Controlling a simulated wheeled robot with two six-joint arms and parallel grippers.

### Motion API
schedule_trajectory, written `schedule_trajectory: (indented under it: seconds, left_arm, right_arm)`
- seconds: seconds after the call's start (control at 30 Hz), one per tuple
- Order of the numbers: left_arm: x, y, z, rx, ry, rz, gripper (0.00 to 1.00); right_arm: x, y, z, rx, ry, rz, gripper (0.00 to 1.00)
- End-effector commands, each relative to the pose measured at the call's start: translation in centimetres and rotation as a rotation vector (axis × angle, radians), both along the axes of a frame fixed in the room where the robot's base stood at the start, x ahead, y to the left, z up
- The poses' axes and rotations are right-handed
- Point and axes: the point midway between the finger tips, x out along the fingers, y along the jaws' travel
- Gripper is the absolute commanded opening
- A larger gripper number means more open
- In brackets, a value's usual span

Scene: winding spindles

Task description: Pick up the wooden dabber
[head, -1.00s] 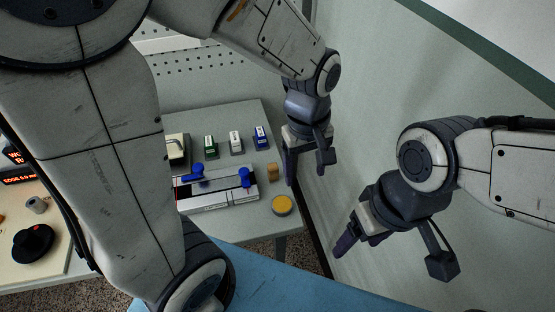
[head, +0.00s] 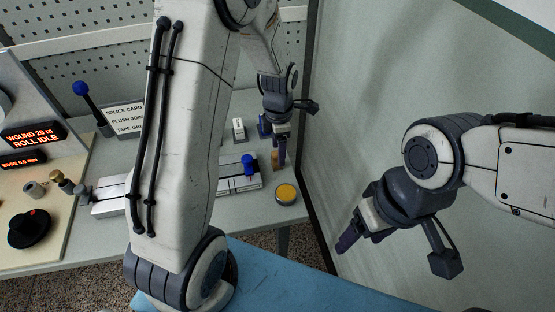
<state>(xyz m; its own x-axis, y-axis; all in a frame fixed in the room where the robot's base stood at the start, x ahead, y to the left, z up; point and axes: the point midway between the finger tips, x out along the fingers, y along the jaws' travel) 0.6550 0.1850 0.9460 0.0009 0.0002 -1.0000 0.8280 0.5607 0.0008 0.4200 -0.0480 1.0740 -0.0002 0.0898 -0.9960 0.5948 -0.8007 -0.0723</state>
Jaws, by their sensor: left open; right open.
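The wooden dabber (head: 275,161) is a small tan-brown upright piece on the grey bench, near its right side, in the head view. My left gripper (head: 280,152) is open and points down right at the dabber. One dark finger shows just to the right of the dabber and overlaps it in the picture. The other finger is hard to make out, so I cannot tell whether the dabber is between the fingers. My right gripper (head: 345,243) is open and empty, well to the right, away from the bench.
A round tin with a yellow top (head: 286,193) sits just in front of the dabber. A splicing block with a blue knob (head: 249,165) lies to the left, partly behind my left arm. A white bottle (head: 239,128) and a blue one (head: 264,126) stand behind. A wall closes the right side.

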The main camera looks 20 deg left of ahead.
Motion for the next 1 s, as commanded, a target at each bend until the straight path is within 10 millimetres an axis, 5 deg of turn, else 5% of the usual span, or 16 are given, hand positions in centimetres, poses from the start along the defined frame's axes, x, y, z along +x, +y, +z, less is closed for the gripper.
schedule_trajectory:
  seconds: [0.3, 0.63, 0.83, 1.0]
  left_arm:
    - [0.1, 0.5, -4.2, 0.000, 0.006, -0.001, 0.72]
    - [0.2, 0.5, -5.0, -0.001, 0.001, -0.001, 0.72]
    - [0.2, 0.5, -5.0, -0.001, 0.001, -0.001, 0.00]
    - [0.2, 0.5, -5.0, -0.001, 0.001, -0.001, 0.00]
  right_arm:
    - [0.0, 0.0, 1.1, 0.000, 0.000, 0.000, 0.71]
    - [0.0, 0.0, 1.1, 0.000, 0.000, 0.000, 0.71]
    - [0.0, 0.0, 1.1, 0.000, 0.000, 0.000, 0.71]
    - [0.0, 0.0, 1.1, 0.000, 0.000, 0.000, 0.71]
